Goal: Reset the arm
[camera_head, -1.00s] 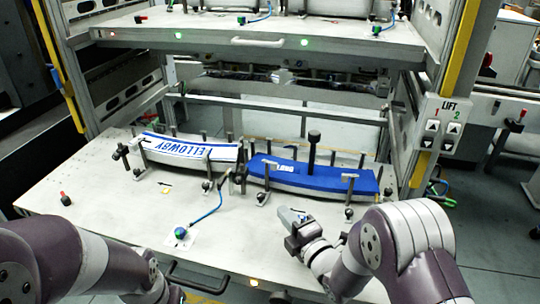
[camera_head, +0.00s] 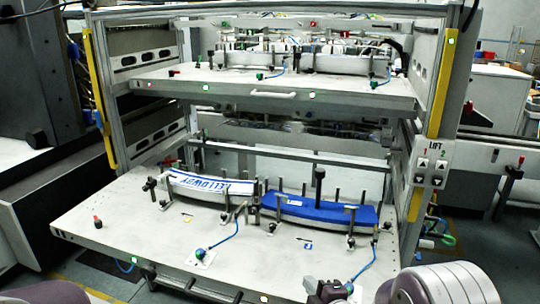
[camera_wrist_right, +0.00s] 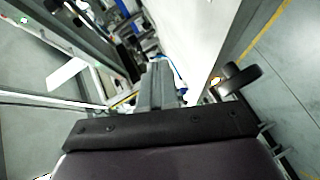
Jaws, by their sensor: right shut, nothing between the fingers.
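My right gripper (camera_head: 312,284) is low in the head view, at the front edge of the lower shelf. Its fingers (camera_wrist_right: 160,85) are together in the right wrist view, with nothing between them. My right forearm fills the bottom right corner of the head view. Only a bit of my left arm shows at the bottom left; its gripper is out of frame. A stack of white labels with blue lettering (camera_head: 212,185) and a stack of blue labels (camera_head: 325,209) stand between posts on the lower shelf (camera_head: 110,205).
An upper shelf (camera_head: 290,97) with more stacks is above. A lift panel (camera_head: 432,165) is on the right-hand frame post. Blue hoses (camera_head: 228,237) run on the lower shelf. The left front of this shelf is mostly bare. The wrist view shows grey floor with a yellow line.

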